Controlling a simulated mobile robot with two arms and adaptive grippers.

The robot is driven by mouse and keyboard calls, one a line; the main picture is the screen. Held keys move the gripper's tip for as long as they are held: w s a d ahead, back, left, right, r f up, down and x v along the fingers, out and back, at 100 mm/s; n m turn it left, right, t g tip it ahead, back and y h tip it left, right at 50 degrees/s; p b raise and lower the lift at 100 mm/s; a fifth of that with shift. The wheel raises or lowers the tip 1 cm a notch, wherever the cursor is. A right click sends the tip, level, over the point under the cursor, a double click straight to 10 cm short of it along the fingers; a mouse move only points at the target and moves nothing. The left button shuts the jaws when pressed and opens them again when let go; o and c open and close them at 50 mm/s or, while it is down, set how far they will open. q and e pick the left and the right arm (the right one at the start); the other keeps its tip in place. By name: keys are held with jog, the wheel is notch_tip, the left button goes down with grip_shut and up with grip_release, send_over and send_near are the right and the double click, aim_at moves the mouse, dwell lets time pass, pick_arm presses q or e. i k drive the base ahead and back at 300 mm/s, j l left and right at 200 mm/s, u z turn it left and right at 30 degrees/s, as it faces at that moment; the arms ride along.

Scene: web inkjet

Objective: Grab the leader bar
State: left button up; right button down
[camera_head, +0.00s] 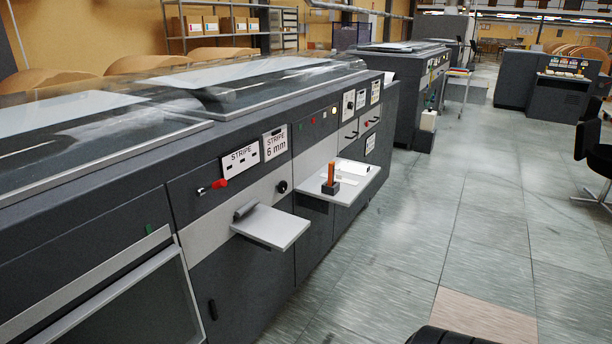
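I cannot tell for sure which thing is the leader bar. A short dark bar (244,211) lies at the inner left edge of a small light grey shelf (275,228) on the front of the long dark machine. Farther along, an orange-brown upright stick (331,173) stands in a dark block (330,188) on a second, white shelf (352,180). A small white piece (345,178) lies beside it. Neither of my grippers is in view.
The long dark machine (140,190) with a clear cover fills the left side. Its two shelves jut into the aisle. The tiled floor (450,220) to the right is mostly clear. A black chair (594,150) stands at the right edge, and more machines (405,85) stand farther back.

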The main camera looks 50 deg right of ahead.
aim_at(331, 166)
jog(key=z, duration=1.9)
